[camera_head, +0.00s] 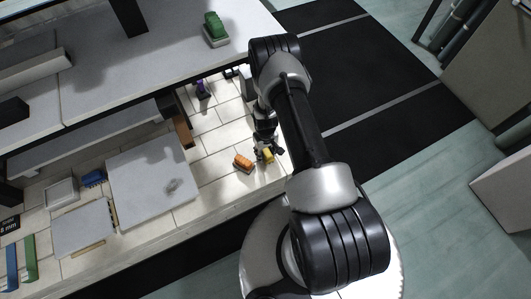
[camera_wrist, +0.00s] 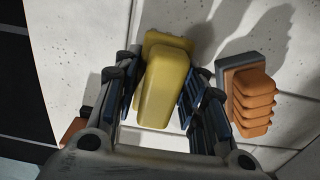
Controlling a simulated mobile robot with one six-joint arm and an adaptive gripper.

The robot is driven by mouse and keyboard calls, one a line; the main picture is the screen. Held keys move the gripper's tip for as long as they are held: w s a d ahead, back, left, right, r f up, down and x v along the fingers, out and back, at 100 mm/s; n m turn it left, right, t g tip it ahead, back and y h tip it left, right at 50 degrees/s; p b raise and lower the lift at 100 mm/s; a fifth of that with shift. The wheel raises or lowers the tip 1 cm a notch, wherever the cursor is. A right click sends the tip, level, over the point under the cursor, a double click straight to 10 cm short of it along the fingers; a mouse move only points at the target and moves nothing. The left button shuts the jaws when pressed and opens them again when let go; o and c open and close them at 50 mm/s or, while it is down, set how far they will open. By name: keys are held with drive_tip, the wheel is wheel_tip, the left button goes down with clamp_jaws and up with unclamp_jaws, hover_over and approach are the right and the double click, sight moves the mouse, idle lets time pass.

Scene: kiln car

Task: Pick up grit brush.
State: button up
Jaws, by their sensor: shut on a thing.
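A yellow block-like tool (camera_wrist: 163,90), which looks like a brush with a raised grip, stands between my two fingers in the wrist view. My gripper (camera_wrist: 158,102) is shut on it, one dark finger pad against each side. In the head view the yellow tool (camera_head: 267,156) shows at the tip of my gripper (camera_head: 265,150), low over the pale tiled deck. An orange ridged brush (camera_wrist: 252,103) with a grey base sits on the deck just right of my right finger, apart from it. It is left of my gripper in the head view (camera_head: 243,163). The tool's underside is hidden.
A green ridged brush (camera_head: 214,30) stands on the upper grey shelf (camera_head: 110,62). A purple thing (camera_head: 202,88) stands on the tiled deck (camera_head: 208,140) below the shelf edge. A grey slab (camera_head: 150,178) lies left of the orange brush.

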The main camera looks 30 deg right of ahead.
drive_tip(key=shift+c, duration=0.2)
wheel_tip(320, 180, up, 20)
drive_tip(key=p, duration=0.5)
